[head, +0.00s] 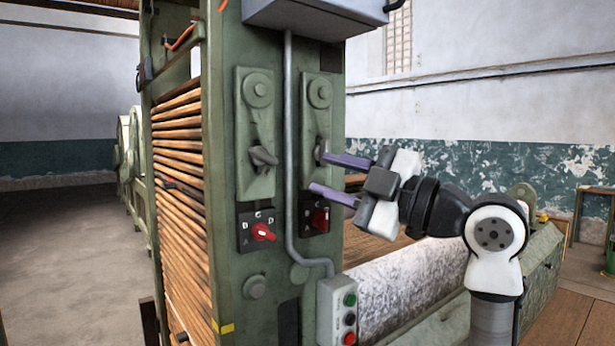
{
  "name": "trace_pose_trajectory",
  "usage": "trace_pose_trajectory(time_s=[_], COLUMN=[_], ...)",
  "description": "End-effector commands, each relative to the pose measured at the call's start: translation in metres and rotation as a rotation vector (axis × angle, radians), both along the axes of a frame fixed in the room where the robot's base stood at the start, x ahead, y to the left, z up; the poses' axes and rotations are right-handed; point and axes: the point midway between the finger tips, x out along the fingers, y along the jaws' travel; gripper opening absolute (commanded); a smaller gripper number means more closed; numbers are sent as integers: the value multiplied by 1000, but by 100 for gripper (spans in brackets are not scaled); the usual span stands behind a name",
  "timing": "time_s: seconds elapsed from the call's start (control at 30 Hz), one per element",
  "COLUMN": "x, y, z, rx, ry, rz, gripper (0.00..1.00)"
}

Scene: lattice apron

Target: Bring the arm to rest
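My gripper (335,178) is in the right half of the head view, at the end of my white and black arm. Its two purple fingers point left toward the green machine panel (268,300). The fingers are spread wide apart with nothing between them. The upper fingertip is close to a lever handle (320,152) on the right plate; I cannot tell whether they touch. The lower fingertip is just above and beside a red rotary knob (320,220).
A left lever (263,157) and a left red knob (262,232) sit on the same panel. A button box (338,310) with green, black and red buttons hangs below. A large speckled roller (415,280) lies beneath my arm. Open floor (70,260) is at left.

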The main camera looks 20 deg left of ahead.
Motion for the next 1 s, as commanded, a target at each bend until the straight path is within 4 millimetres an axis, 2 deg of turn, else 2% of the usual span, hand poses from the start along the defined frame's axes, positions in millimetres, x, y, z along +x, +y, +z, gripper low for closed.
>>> trace_pose_trajectory(time_s=[0.13, 0.4, 0.47, 0.53, 0.57, 0.67, 0.77, 0.8, 0.87, 0.9, 0.97, 1.0], x=[-2, -3, -2, 1, 4, 12, 6, -2, -21, -38, -69, -94], y=[-8, -8, -6, 5, 13, 53, 108, 129, 158, 175, 196, 207], z=[-2, -1, -2, -5, -7, -15, -26, -29, -34, -38, -42, -45], rx=[1, 0, 5, 28, 47, 150, 303, 370, 470, 536, 635, 700], ry=[-1, 0, 3, 16, 27, 72, 119, 133, 147, 151, 154, 154], rz=[-1, 0, 0, 0, -2, -6, 11, 27, 63, 95, 155, 203], gripper=[34, 34, 34, 34, 34, 34, 34, 34, 34, 34, 34, 34])
